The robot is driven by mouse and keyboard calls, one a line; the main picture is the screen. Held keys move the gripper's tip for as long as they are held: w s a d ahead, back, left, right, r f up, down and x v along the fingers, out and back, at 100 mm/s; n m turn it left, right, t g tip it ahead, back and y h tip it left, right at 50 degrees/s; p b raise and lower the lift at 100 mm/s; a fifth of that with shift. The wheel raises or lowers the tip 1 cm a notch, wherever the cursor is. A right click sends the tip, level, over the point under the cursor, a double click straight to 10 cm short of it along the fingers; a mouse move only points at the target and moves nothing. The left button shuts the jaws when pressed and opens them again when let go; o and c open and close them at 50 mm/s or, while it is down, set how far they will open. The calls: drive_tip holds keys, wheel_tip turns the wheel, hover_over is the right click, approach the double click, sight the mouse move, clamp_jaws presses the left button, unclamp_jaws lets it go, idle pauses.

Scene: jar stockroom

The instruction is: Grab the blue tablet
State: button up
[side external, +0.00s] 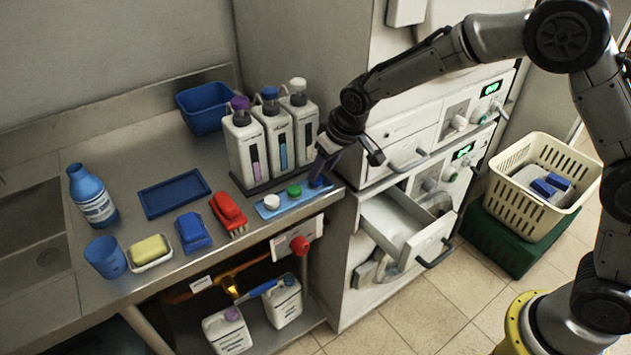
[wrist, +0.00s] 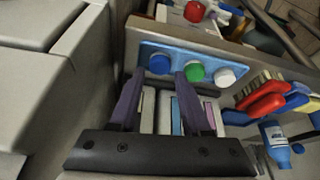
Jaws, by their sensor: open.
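The blue tablet (side external: 316,183) is a small round disc at the right end of a light blue tray (side external: 262,213), near the counter's front edge. A green tablet (side external: 294,190) and a white tablet (side external: 271,202) sit beside it in a row. In the wrist view the blue tablet (wrist: 159,64) shows between and just beyond my two purple finger tips. The green tablet (wrist: 194,72) lies close to the right finger. My gripper (side external: 322,168) is open and empty, pointing down close above the blue tablet. The fingers partly cover the tablet in the side view; contact cannot be told.
Several white pump bottles (side external: 272,138) stand close behind the tray. A red brush (side external: 228,213) and a blue brush (side external: 193,232) lie to its left. A grey cabinet with an open drawer (side external: 405,225) stands right of the counter. A cream basket (side external: 525,205) is farther right.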

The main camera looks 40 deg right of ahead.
sight(319, 181)
drive_tip(key=shift+x, duration=1.85)
drive_tip(key=shift+s, duration=0.1)
clamp_jaws()
